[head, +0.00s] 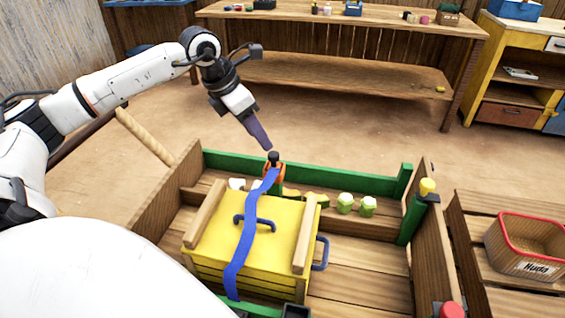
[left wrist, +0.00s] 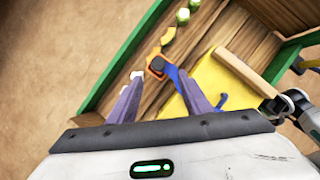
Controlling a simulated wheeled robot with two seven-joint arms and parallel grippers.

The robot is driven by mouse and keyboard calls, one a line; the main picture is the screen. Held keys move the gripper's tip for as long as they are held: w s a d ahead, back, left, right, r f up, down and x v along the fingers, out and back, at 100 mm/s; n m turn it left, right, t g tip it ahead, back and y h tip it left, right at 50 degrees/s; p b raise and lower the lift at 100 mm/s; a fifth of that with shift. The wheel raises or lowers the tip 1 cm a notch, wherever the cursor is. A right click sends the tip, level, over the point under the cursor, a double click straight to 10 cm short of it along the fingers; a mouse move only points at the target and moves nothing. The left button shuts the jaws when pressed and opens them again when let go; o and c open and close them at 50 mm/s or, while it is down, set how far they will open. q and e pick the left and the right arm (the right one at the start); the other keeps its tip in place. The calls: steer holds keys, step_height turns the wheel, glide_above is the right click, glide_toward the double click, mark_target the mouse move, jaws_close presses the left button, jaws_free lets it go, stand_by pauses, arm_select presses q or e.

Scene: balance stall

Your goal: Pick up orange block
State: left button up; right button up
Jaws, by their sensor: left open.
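The orange block (head: 267,171) stands at the far side of the wooden crate, just behind the yellow chest. A dark knob-like piece shows at its top, and the end of a blue strap (head: 247,236) partly covers it. It also shows in the left wrist view (left wrist: 157,70), with its dark top facing the camera. My left gripper (head: 267,146) is open and empty, pointing down just above the block. In the left wrist view the block appears between the two purple fingertips (left wrist: 160,75), apart from both.
The yellow chest (head: 210,235) with blue handles fills the crate's left part. White pieces (head: 237,184) and green-white pieces (head: 345,203) lie near the green back rail (head: 330,177). A yellow-topped post (head: 427,187) and basket (head: 525,240) are at right.

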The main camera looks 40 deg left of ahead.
mark_target(273, 154)
arm_select(q)
steer(key=x, duration=0.4)
steer(key=shift+w+f, duration=0.1)
steer(key=shift+f, duration=0.15)
steer(key=shift+w+x, duration=0.15)
steer(key=shift+x, duration=1.25)
steer(key=shift+w+x, duration=0.2)
steer(key=shift+x, duration=1.2)
steer(key=shift+r, duration=0.2)
steer(key=shift+c, duration=0.6)
steer(key=c, duration=1)
